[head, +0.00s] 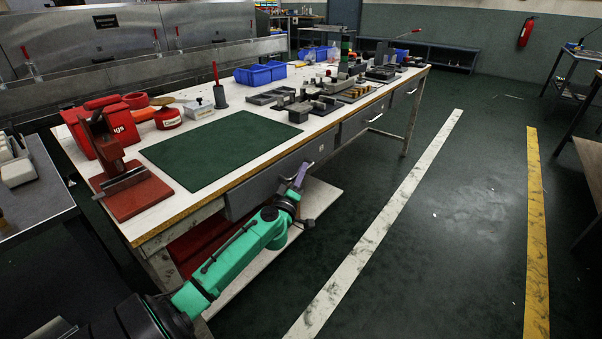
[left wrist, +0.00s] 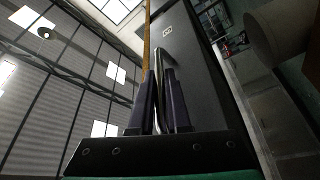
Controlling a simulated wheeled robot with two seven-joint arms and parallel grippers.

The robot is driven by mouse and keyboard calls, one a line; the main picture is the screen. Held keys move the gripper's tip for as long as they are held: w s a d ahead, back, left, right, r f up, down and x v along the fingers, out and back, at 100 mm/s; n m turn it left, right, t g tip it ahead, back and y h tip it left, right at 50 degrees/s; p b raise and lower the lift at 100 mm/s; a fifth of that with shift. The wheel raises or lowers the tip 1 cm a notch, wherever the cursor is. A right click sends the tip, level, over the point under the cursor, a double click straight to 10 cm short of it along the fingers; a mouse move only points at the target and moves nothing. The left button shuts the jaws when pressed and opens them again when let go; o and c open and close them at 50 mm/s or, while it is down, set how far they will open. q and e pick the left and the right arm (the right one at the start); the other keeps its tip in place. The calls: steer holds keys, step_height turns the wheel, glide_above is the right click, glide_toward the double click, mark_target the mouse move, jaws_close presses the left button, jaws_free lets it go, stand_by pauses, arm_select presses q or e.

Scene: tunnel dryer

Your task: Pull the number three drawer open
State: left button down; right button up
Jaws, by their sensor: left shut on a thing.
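The grey drawer front (head: 258,188) nearest me sits under the edge of the long workbench and looks about flush with it. In the left wrist view its grey face (left wrist: 190,60) carries a small pale label (left wrist: 167,29), too small to read surely. My left gripper (head: 301,172) is at this drawer front. In the left wrist view, the gripper's two dark fingers (left wrist: 163,100) are shut on the metal bar handle (left wrist: 157,68), which runs between them. The fingers hide part of the handle. My right gripper is not in view.
The workbench top (head: 222,113) holds a green mat (head: 222,148), a red stand (head: 130,190), blue bins (head: 260,73) and several metal parts. Two more drawers (head: 360,122) lie farther along. A low shelf (head: 318,197) is below. The floor to the right is clear.

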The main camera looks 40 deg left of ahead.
arm_select(q)
steer(key=shift+d, duration=0.2)
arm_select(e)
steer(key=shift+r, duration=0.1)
arm_select(q)
steer(key=d+p, duration=0.8)
steer(key=d, duration=1.7)
steer(key=shift+w+d, duration=0.25)
steer(key=shift+d, duration=0.15)
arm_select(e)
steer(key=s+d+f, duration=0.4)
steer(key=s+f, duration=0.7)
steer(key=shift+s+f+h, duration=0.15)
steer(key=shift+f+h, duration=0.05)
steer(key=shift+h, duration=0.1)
arm_select(q)
steer(key=c, duration=0.9)
jaws_free()
